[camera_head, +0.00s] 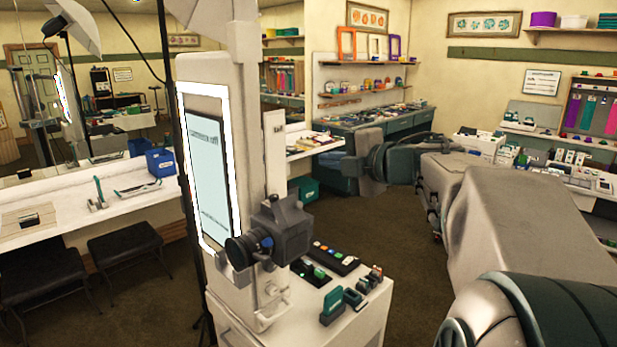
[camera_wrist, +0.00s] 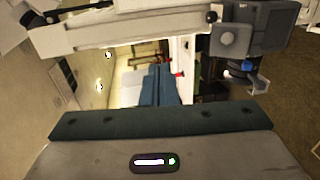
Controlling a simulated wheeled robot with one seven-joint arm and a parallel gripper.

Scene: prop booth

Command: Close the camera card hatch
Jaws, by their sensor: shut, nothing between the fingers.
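The dark grey camera (camera_head: 282,232) is mounted on the front of the white booth column, its lens pointing to the lower left. In the wrist view the camera (camera_wrist: 270,22) is at the upper right. A lighter grey square panel (camera_wrist: 231,42) with a round dark spot shows on it; I cannot tell for sure whether this is the card hatch or how far it stands open. My gripper (camera_wrist: 161,68) is shut and empty, to the left of the camera in the wrist view. In the head view my gripper's end (camera_head: 362,163) is up and right of the camera, apart from it.
A lit screen (camera_head: 208,165) stands on the column's left. A mirror and counter (camera_head: 120,205) are at left. The floor right of the column is open.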

